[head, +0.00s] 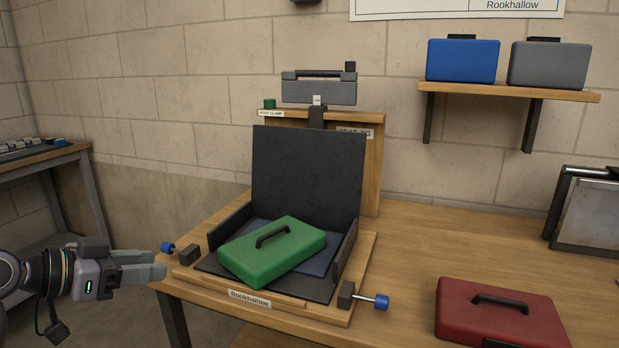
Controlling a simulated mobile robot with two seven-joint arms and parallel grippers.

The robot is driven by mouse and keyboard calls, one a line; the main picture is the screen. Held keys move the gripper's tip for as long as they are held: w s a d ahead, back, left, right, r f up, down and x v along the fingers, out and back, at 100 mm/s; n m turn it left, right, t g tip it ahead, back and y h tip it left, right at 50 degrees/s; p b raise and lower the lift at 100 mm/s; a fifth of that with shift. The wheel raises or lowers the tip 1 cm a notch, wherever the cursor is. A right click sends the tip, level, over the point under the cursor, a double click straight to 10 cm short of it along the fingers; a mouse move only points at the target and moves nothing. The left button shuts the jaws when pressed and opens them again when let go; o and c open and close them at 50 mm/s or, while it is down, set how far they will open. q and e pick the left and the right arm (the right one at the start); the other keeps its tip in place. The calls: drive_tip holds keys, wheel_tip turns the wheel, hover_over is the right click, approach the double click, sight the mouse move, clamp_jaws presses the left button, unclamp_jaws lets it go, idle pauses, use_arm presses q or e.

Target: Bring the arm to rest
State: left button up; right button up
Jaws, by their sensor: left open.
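My left gripper (146,268) comes in from the left, just left of the wooden fixture's front left corner. Its two pale fingers point right and hold nothing. It is open, though the fingers look close together from this side. A green case (274,251) with a dark handle sits askew in the black open tray (320,287), over a dark blue panel (316,262). The fingers are apart from the case. My right gripper does not show.
Knobs with blue ends (381,302) stick out at the fixture's front corners. A red case (498,318) lies at the right on the wooden table (440,245). A metal-framed panel (590,215) stands far right. A shelf (510,92) holds blue and grey cases. A bench stands left.

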use_arm(q)
drive_tip(key=s+d+f+n+y+p, duration=0.1)
drive_tip(key=s+f+n+y+p, duration=0.25)
drive_tip(key=f, duration=0.55)
drive_tip(key=s+f+n+y+p, duration=0.2)
drive_tip(key=s+f+p, duration=0.15)
drive_tip(key=f, duration=0.65)
drive_tip(key=s+d+f+p, duration=0.1)
drive_tip(key=s+d+f, duration=0.1)
drive_tip(key=s, duration=0.6)
drive_tip(key=s+d+f+y+p, duration=0.1)
drive_tip(key=s+d+f+p, duration=0.1)
drive_tip(key=s, duration=0.7)
drive_tip(key=shift+s+d+f, duration=0.15)
drive_tip(key=shift+d+f, duration=0.5)
drive_tip(key=shift+d, duration=0.05)
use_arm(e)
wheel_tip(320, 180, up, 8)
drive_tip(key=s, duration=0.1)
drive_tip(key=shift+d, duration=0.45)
use_arm(q)
drive_tip(key=shift+d+n+y, duration=0.15)
drive_tip(key=shift+n+y, duration=0.1)
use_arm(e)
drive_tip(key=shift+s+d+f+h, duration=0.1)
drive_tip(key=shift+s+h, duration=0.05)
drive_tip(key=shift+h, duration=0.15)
